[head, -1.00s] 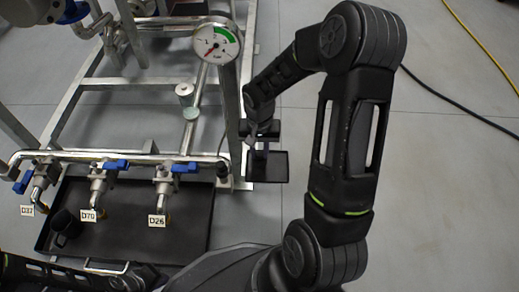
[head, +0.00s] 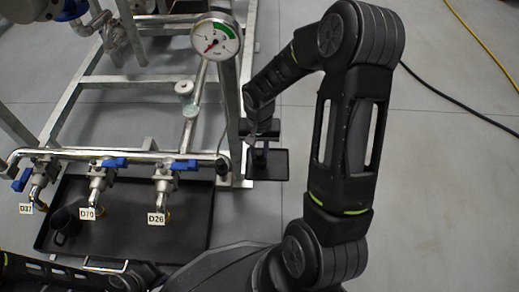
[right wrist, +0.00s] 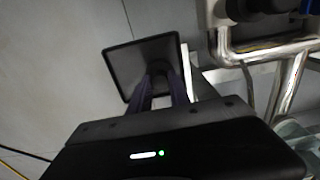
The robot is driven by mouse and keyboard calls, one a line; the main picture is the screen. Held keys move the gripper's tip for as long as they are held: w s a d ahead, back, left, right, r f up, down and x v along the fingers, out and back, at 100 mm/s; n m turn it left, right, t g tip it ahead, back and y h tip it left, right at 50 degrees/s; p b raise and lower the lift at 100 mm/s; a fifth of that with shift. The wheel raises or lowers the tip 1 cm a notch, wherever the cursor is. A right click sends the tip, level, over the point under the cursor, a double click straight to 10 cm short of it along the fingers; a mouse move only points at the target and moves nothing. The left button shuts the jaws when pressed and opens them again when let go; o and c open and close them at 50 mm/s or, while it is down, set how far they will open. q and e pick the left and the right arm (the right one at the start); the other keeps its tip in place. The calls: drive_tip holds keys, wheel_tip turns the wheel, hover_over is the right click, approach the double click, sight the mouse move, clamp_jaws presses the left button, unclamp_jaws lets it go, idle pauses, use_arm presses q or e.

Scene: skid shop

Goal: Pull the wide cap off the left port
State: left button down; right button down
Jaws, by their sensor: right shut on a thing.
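My right gripper (head: 259,138) reaches down beside the right end of the pipe frame. In the right wrist view its dark fingers (right wrist: 162,92) are shut on a small black part (right wrist: 158,68), mostly hidden between them. That part is in front of a dark square tray (right wrist: 148,66), which also shows in the head view (head: 276,166). I cannot tell whether they touch. A pale wide cap-like piece (head: 184,88) and a pale green disc (head: 191,111) are by the gauge pipe. I cannot tell which is the left port. My left gripper is not clearly visible; part of that arm shows at lower left.
A pressure gauge (head: 216,37) stands above the metal frame. Blue-handled valves with tags D37 (head: 26,208), D70 (head: 87,213) and D26 (head: 156,218) line the front pipe above a black drip tray (head: 190,232). A dark object (head: 66,222) lies there.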

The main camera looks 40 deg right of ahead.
drive_tip(key=shift+f+b, duration=0.45)
drive_tip(key=shift+f, duration=0.15)
idle(0.7)
idle(0.4)
drive_tip(key=c, duration=1.1)
unclamp_jaws()
drive_tip(key=shift+c, duration=0.2)
drive_tip(key=shift+o, duration=0.5)
drive_tip(key=o, duration=0.4)
